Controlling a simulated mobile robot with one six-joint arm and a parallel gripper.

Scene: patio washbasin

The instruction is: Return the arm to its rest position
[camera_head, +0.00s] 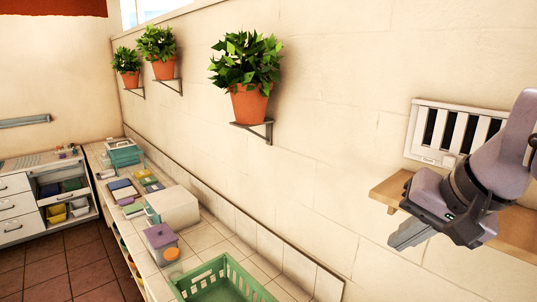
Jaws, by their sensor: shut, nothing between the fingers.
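My arm shows at the right edge of the head view, bent, with grey-purple links. My gripper (411,233) points down and left, in front of the cream wall and a wooden shelf. Its fingers are together and nothing shows between them. It is apart from the counter and the things on it. The rest of my arm runs out of the picture on the right.
A wooden shelf (388,190) and a white slatted vent (428,133) are beside my arm. Potted plants (249,103) stand on wall brackets. The tiled counter (207,238) below holds a green basket (200,277), a lidded container (160,238) and a white box (178,206).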

